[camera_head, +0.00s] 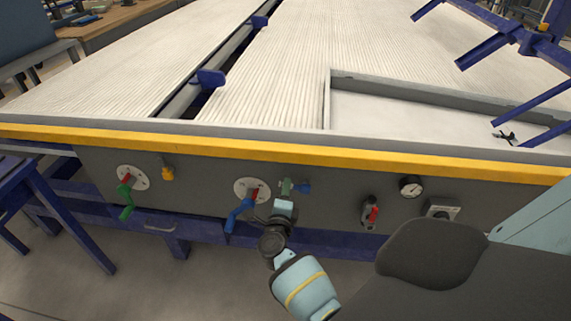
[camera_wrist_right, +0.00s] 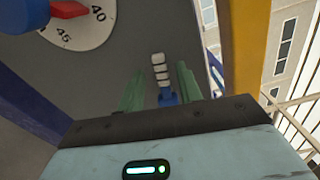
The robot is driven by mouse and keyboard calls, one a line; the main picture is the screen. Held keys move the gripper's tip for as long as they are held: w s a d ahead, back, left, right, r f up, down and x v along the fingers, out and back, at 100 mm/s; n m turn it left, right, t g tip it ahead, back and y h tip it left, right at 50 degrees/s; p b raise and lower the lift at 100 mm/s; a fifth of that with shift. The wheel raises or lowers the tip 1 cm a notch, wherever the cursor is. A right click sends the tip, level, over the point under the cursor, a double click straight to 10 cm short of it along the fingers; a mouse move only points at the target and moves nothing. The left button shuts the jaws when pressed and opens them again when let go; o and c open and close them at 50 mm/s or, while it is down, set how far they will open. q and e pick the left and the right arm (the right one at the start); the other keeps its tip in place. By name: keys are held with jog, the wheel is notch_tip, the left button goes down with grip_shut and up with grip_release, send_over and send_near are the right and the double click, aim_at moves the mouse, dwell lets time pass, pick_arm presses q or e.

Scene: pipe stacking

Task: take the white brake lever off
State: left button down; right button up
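My right gripper (camera_head: 287,187) is at the front panel, just right of the round dial with the blue crank. In the right wrist view its two green fingers (camera_wrist_right: 160,80) are apart. A small white ribbed piece (camera_wrist_right: 159,68) with a blue part (camera_wrist_right: 168,97) shows between them, with gaps on both sides; whether this is the white brake lever I cannot tell for sure. In the head view a blue piece (camera_head: 304,188) sticks out just right of the fingers, and the white piece cannot be made out there. My left gripper is not in view.
The blue crank (camera_head: 238,214) hangs from its dial (camera_head: 246,187) left of my gripper. A green crank (camera_head: 126,202) and a yellow fitting (camera_head: 167,174) are farther left. A red-handled switch (camera_head: 371,213) and a gauge (camera_head: 411,186) are to the right. A yellow rail (camera_head: 330,156) runs above.

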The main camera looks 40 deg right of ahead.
jog(key=v, duration=0.7)
jog(key=shift+o, duration=0.3)
dwell(0.8)
